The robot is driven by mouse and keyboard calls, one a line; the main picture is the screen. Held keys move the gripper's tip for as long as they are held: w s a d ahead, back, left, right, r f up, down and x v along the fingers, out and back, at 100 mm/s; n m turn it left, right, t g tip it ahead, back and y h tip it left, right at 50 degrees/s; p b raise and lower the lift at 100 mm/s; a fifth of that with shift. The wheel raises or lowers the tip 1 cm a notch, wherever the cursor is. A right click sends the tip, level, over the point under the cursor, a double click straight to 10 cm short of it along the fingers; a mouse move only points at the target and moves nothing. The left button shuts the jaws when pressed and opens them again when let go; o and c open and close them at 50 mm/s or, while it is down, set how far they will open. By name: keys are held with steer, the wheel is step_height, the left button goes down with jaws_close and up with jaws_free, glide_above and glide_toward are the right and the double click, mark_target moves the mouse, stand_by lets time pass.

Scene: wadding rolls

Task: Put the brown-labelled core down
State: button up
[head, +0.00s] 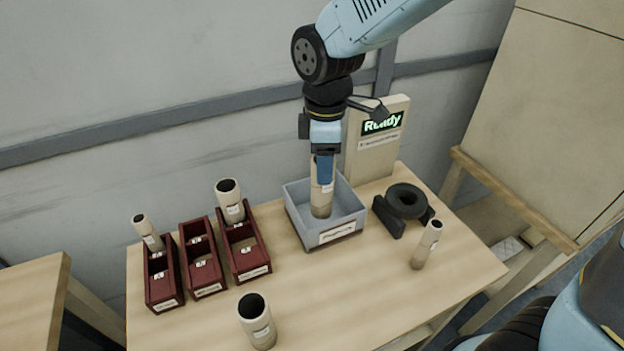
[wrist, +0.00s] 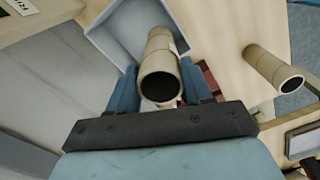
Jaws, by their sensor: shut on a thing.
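My gripper (head: 323,170) points down over the grey bin (head: 296,222) with its blue fingers closed on a beige core. The held core (head: 321,198) is upright, with its lower end inside the bin; I cannot tell whether it touches the floor. In the wrist view, the held core (wrist: 160,78) shows its dark open end between the fingers, with the grey bin (wrist: 112,32) beyond. A small white label shows on the core's side; its colour marking is too small to read, so I cannot confirm it is brown.
Three maroon trays (head: 207,290) stand left; cores rise from the left (head: 148,234) and right (head: 231,208) ones. Loose cores stand at the front (head: 258,326) and right (head: 425,247). A black ring (head: 388,224) lies right of the bin, before a "Ready" panel (head: 377,162).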

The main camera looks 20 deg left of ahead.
step_height(320, 180, down, 7)
steer(key=w+a, duration=0.2)
steer(key=a, duration=0.1)
steer(key=shift+f, duration=0.45)
steer(key=o, duration=0.8)
step_height(320, 180, up, 13)
steer(key=shift+f, duration=0.15)
stand_by(0.3)
steer(key=shift+d, duration=0.1)
